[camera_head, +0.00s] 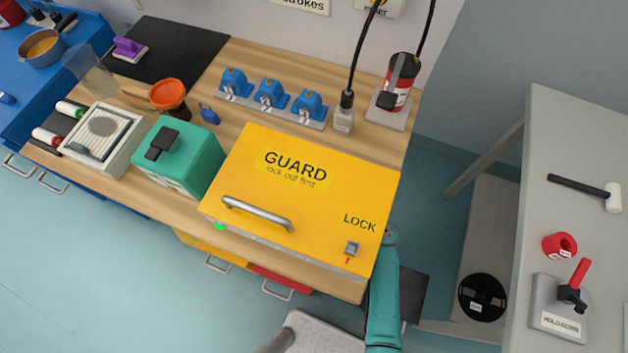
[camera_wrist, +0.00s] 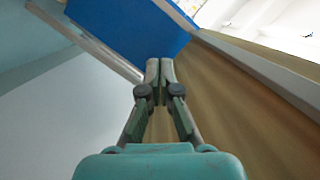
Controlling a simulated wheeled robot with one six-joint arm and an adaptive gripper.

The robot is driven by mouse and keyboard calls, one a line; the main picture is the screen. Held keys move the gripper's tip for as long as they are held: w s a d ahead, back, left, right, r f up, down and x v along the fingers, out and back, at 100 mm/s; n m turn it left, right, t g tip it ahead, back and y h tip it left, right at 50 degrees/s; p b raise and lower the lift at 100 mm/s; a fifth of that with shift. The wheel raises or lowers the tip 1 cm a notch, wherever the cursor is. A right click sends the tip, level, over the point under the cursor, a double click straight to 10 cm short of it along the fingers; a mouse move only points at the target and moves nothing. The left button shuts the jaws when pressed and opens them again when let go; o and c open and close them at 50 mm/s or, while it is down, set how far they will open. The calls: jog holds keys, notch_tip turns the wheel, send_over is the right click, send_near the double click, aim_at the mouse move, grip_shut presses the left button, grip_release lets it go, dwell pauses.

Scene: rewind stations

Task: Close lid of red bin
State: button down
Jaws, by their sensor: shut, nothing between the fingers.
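A red front (camera_head: 281,280) with a metal handle shows below the counter's front edge, mostly hidden by the counter above it. I cannot tell whether it is the red bin, and I make out no lid on it. My gripper (camera_wrist: 160,64) is shut and empty in the wrist view, its fingertips together near a blue panel (camera_wrist: 135,28) with a pale metal bar along its edge. I cannot tell whether the tips touch the panel. In the head view my arm is at the counter's right front corner and my gripper is hidden.
A yellow guard box (camera_head: 315,195) covers the right end of the wooden counter (camera_head: 232,110). A yellow front (camera_head: 198,249) sits left of the red one. A grey table (camera_head: 560,130) stands at right. Floor in front at left is clear. A brown surface (camera_wrist: 230,100) fills the wrist view's right.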

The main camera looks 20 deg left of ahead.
jog(key=v, duration=1.1)
jog(key=shift+d, duration=0.35)
jog(key=shift+r, duration=0.15)
